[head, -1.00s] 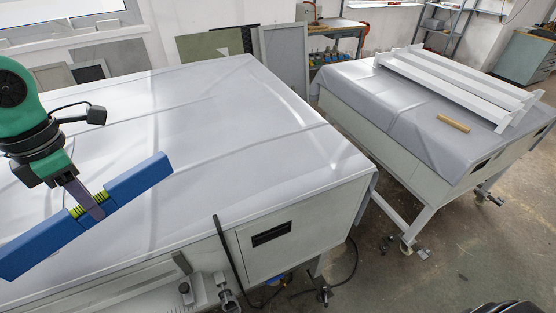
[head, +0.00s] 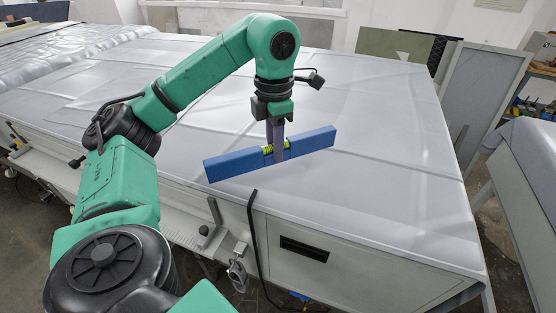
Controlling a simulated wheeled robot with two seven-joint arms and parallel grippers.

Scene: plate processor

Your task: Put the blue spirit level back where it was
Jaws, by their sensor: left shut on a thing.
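The blue spirit level (head: 235,164) is a long blue bar, held roughly level and slightly tilted up to the right. My left gripper (head: 276,152) is shut on its middle, where yellow-green pads show. The level appears to be above the front part of the grey-covered table (head: 370,190); its exact height over the cover I cannot tell. My right gripper is out of view.
The table's front has a dark handle slot (head: 304,249), a black cable (head: 254,230) and metal clamp parts (head: 236,272). Panels (head: 483,95) lean behind the table. A second covered table (head: 535,165) stands at the right. The cover around the level is clear.

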